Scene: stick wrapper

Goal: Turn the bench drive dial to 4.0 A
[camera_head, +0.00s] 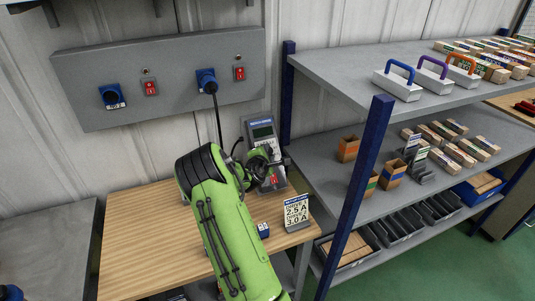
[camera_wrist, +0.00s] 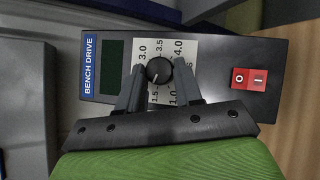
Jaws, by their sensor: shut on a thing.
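The bench drive (camera_head: 263,132) is a grey box with a dark display, standing on the wooden bench against the wall. In the wrist view the bench drive (camera_wrist: 105,95) lies sideways, with a blue "BENCH DRIVE" label. Its round black dial (camera_wrist: 158,69) sits on a white scale plate (camera_wrist: 181,50) where 3.0, 3.5 and 4.0 can be read along the top. A small light mark on the dial points down-left in that picture; its exact reading is unclear. My gripper (camera_wrist: 159,77) is shut on the dial, one finger on each side. In the head view my arm partly hides the dial.
A red rocker switch (camera_wrist: 249,78) is on the drive's face. A card (camera_head: 296,212) with 2.5 A and 3.0 A and a small blue block (camera_head: 263,230) stand on the bench (camera_head: 135,235). A cable runs up to a blue wall plug (camera_head: 207,80). Shelves (camera_head: 335,180) stand right.

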